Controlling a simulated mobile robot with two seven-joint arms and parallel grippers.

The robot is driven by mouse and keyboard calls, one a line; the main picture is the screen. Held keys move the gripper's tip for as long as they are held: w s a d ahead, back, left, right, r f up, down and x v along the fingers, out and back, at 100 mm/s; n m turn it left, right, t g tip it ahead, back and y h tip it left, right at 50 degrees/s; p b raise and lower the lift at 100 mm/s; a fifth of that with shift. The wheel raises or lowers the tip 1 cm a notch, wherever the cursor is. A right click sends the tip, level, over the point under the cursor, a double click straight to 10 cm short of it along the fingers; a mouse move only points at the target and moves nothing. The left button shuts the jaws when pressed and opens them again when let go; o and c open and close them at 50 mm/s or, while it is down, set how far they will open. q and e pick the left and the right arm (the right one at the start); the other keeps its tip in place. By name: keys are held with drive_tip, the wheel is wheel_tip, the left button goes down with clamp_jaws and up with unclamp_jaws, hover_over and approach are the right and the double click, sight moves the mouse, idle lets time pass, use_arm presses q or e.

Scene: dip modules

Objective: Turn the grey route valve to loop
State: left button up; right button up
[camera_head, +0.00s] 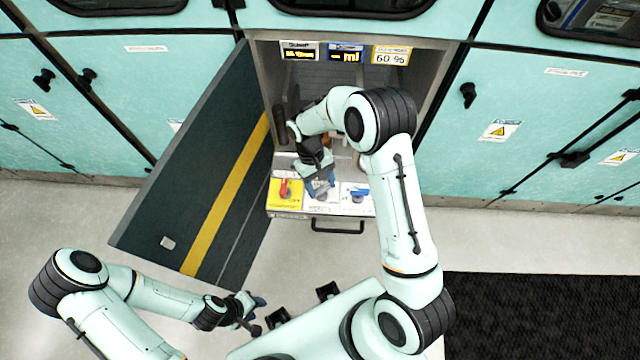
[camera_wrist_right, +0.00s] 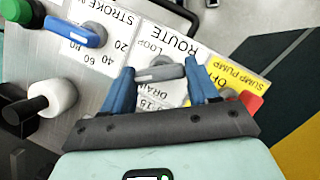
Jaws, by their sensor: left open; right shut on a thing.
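The grey route valve (camera_wrist_right: 160,73) shows in the right wrist view as a grey handle on the white ROUTE panel (camera_wrist_right: 178,38). The word LOOP is printed on one side of the handle and DRAIN on the other, partly covered. My right gripper (camera_wrist_right: 163,80) has its blue fingers shut on the two ends of the handle. In the head view my right gripper (camera_head: 321,188) is over the middle panel and hides most of the valve. My left gripper (camera_head: 254,307) is open and empty at the lower left, far from the panels.
A red handle (camera_head: 284,188) on the yellow sump pump panel is close on one side, a blue stroke handle (camera_head: 358,193) on the other. Black and green knobs show in the wrist view. An open dark door (camera_head: 200,180) stands left of the cabinet recess.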

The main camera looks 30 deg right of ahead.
use_arm(q)
drive_tip(key=shift+s+f+b, duration=0.4)
drive_tip(key=shift+f+b, duration=0.05)
drive_tip(key=shift+f, duration=0.2)
use_arm(e)
drive_tip(key=m+y, duration=0.1)
drive_tip(key=m, duration=0.2)
drive_tip(key=m+y, duration=0.1)
drive_tip(key=m, duration=0.2)
drive_tip(key=shift+d+m+t+y, duration=0.2)
drive_tip(key=shift+m+t+y, duration=0.1)
drive_tip(key=shift+m, duration=0.1)
drive_tip(key=o, duration=1.1)
drive_tip(key=shift+c, duration=0.2)
use_arm(q)
drive_tip(key=shift+w+r+p, duration=0.5)
drive_tip(key=shift+r+p, duration=0.1)
drive_tip(key=shift+r, duration=0.15)
use_arm(e)
drive_tip(key=v, duration=1.3)
drive_tip(key=shift+r, duration=0.25)
drive_tip(key=shift+s, duration=0.1)
